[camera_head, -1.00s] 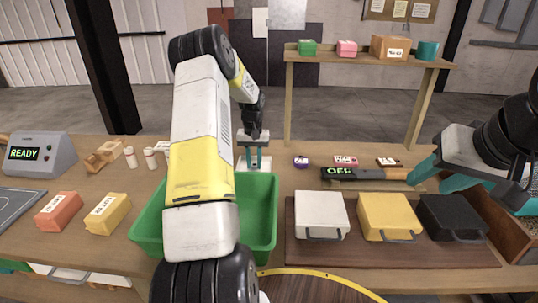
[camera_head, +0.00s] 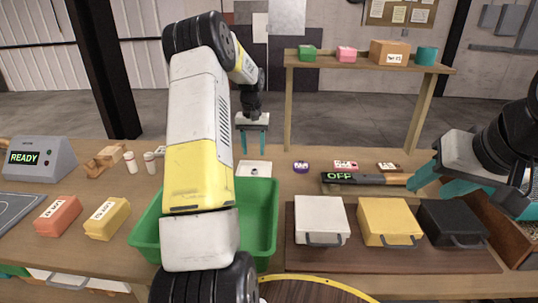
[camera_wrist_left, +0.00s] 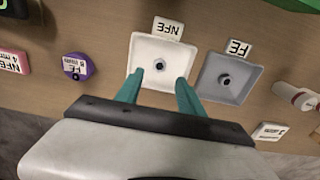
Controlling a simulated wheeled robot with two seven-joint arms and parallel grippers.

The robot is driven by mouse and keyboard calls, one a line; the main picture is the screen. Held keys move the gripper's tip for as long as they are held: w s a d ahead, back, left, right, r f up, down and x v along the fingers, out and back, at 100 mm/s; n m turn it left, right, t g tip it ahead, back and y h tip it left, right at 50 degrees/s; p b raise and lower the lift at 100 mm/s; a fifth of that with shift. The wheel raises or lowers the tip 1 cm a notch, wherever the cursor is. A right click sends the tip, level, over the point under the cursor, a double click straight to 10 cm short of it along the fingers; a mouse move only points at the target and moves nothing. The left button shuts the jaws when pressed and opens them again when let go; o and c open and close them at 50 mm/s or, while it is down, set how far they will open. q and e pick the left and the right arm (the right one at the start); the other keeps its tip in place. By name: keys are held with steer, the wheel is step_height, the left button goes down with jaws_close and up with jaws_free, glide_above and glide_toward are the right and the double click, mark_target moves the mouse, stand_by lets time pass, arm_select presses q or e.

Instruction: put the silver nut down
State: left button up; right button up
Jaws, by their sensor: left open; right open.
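A small grey nut (camera_wrist_left: 159,71) lies in the white tray tagged NFE (camera_wrist_left: 174,45); the tray also shows in the head view (camera_head: 245,164) behind the green bin. My left gripper (camera_head: 254,151) is open and empty above this tray. In the left wrist view its fingers (camera_wrist_left: 158,84) are apart, over the tray's near edge and clear of the nut. A second nut-like piece (camera_wrist_left: 224,80) lies in the grey tray tagged FE (camera_wrist_left: 240,73). My right gripper (camera_head: 428,185) is open at the right, near the black case.
A green bin (camera_head: 263,205) stands in front of the trays, partly behind my left arm. A detector reading OFF (camera_head: 355,178) lies to the right. White, yellow and black cases (camera_head: 389,219) sit on a brown mat. Small labelled blocks (camera_head: 345,166) stand behind the detector.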

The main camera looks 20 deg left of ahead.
arm_select(q)
steer(key=s+d+r+m+t, duration=0.1)
steer(key=s+d+r+t, duration=0.1)
steer(key=s+d+r, duration=0.6)
steer(key=s+d+r+m+t, duration=0.1)
steer(key=s+d+r, duration=0.2)
steer(key=s+r, duration=0.55)
steer(key=s+d+r+t+h, duration=0.1)
steer(key=s+d, duration=0.2)
steer(key=s, duration=0.5)
steer(key=s+d+r+m+t+h, duration=0.1)
steer(key=s+d, duration=0.3)
steer(key=s, duration=0.4)
steer(key=shift+s+r+m+t, duration=0.2)
steer(key=shift+r+m+t, duration=0.1)
steer(key=shift+t, duration=0.3)
